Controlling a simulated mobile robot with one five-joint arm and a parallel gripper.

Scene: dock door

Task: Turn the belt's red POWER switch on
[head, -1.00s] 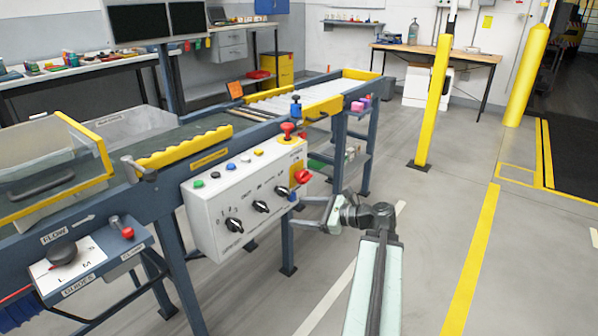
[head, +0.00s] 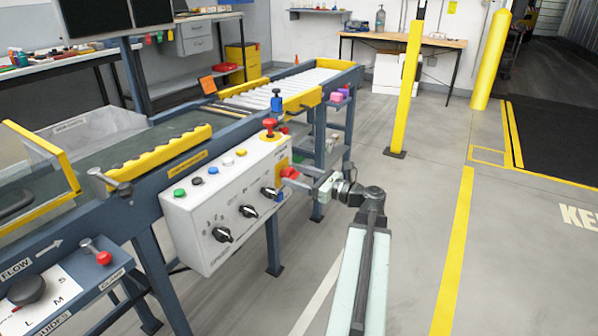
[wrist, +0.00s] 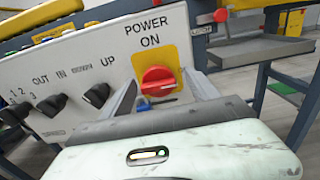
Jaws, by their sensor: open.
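The red POWER switch (wrist: 158,81) sits on a yellow plate on the white control panel (wrist: 120,45), below the words POWER ON. In the head view the red switch (head: 289,173) is at the panel's right end. My gripper (head: 300,188) is open, with its fingertips beside the switch in the head view. In the wrist view my gripper's fingers (wrist: 165,95) stand on either side of the switch, partly below it. I cannot tell whether they touch it.
Several black knobs (head: 248,211) and coloured buttons (head: 226,161) are on the panel left of the switch. A red mushroom button (head: 269,126) stands on top. A yellow post (head: 408,90) stands behind on the right. The floor to the right is clear.

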